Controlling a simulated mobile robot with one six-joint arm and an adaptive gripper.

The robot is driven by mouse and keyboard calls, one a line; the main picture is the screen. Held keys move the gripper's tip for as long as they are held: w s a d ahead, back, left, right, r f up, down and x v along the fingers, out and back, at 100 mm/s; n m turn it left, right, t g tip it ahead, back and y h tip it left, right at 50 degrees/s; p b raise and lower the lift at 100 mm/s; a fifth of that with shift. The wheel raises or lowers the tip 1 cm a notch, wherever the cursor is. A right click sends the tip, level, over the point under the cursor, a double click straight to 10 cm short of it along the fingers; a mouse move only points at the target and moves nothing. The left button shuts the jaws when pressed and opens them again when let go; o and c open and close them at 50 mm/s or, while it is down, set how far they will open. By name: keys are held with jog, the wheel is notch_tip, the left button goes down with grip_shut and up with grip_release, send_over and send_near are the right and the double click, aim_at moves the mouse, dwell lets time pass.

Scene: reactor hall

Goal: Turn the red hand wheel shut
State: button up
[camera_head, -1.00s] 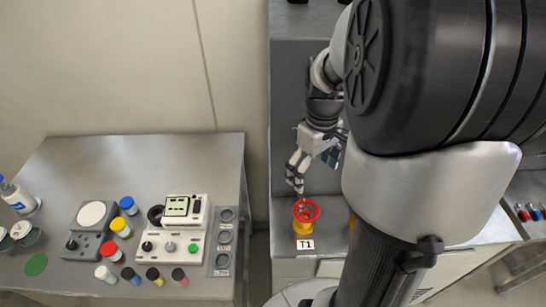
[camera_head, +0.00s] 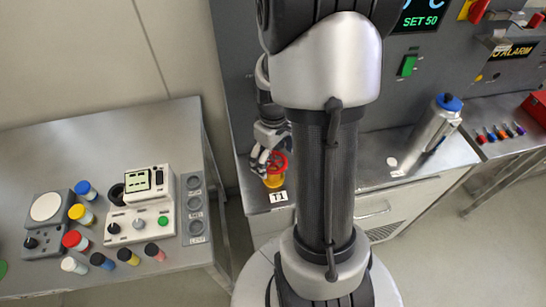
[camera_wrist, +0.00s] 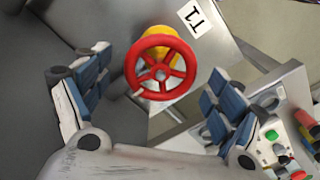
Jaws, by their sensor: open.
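The red hand wheel (camera_head: 279,161) sits on a yellow base (camera_head: 274,181) near the front left edge of the grey bench, behind the white T1 label (camera_head: 279,197). In the wrist view, the spoked wheel (camera_wrist: 160,72) is at upper centre, with part of the yellow base behind it. My gripper (camera_head: 261,159) is at the wheel's left side in the head view. In the wrist view, its blue-padded fingers (camera_wrist: 152,85) are spread wide, one on each side of the wheel, with gaps between. It holds nothing. My arm column hides the bench right of the wheel.
A left table (camera_head: 160,112) carries a console (camera_head: 140,225), a balance-like device (camera_head: 45,215) and several coloured-cap vials. A gap separates it from the bench. A panel with displays stands behind.

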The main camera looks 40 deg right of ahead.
jog(key=c, duration=1.1)
jog(key=shift+o, duration=0.2)
jog(key=shift+m, duration=0.3)
